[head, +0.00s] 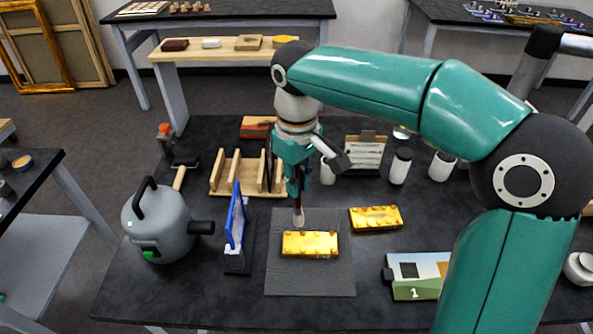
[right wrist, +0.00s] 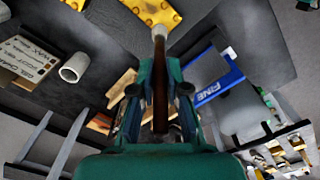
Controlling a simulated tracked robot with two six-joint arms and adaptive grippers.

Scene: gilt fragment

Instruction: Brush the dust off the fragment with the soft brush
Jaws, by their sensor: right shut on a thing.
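The gilt fragment (head: 310,244) is a yellow moulded bar with small knobs, lying on a grey mat (head: 310,280). It also shows at the top of the right wrist view (right wrist: 152,11). My right gripper (head: 297,186) is shut on the brown handle of the soft brush (head: 298,217), which points down. The brush's pale tip (right wrist: 160,32) is at the fragment's far edge, left of its middle; I cannot tell whether it touches. A second gilt piece (head: 376,217) lies right of the mat. Any dust is too fine to make out. My left gripper is not in view.
A blue-framed panel (head: 237,222) stands left of the mat, with a grey vacuum (head: 158,225) beyond. A wooden rack (head: 222,178) stands behind, near another brush (head: 180,178). White cups (head: 400,166) stand at back right. A numbered card (head: 415,290) lies at front right.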

